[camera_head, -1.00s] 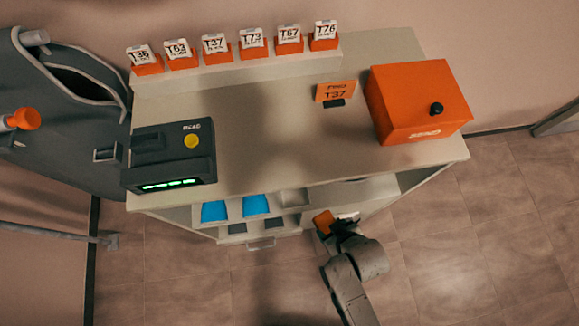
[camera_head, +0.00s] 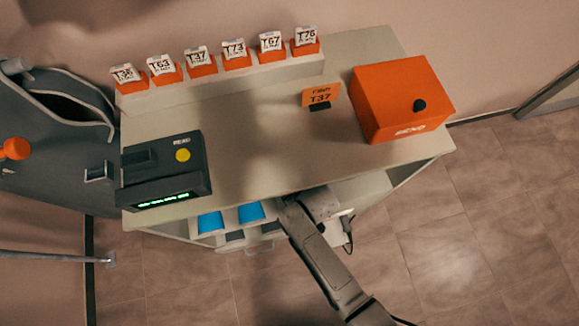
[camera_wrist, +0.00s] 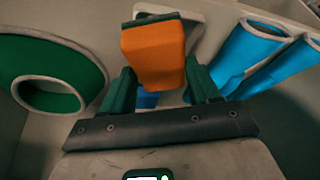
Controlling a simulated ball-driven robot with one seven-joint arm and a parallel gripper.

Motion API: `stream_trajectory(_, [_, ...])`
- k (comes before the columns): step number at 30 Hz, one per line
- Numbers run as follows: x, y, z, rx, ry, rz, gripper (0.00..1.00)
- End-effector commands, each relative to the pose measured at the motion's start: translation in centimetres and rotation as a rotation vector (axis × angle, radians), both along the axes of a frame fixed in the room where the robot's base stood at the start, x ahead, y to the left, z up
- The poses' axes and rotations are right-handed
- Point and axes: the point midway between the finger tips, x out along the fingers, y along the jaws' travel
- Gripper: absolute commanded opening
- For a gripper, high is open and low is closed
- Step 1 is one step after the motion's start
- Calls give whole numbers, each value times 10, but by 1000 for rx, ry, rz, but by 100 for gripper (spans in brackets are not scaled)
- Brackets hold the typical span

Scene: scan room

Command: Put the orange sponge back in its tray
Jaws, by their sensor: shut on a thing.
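The orange sponge (camera_wrist: 153,55) is in the wrist view, between the two green fingers of my gripper (camera_wrist: 161,84), which is shut on it. A pale tray rim (camera_wrist: 196,18) shows just behind and above the sponge; whether they touch I cannot tell. In the head view my arm reaches over the front of the cabinet shelf, beside the blue-filled trays, and hides the sponge and the gripper tips.
Blue pieces (camera_wrist: 247,55) stand close on the right in the wrist view, and a green ring-shaped thing (camera_wrist: 50,80) on the left.

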Motion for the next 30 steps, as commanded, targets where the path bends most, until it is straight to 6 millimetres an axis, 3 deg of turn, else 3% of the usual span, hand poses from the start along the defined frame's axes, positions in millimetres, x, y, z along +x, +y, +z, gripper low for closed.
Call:
stream_trajectory(6, [29, 22, 2, 2, -3, 1, 36])
stream_trajectory(10, [24, 19, -13, -1, 1, 0, 36])
stream_trajectory(26, [25, 19, -22, 1, -2, 0, 36])
stream_trajectory(27, [25, 19, -22, 1, -2, 0, 62])
stream_trajectory(30, [24, 19, -21, 1, -2, 0, 71])
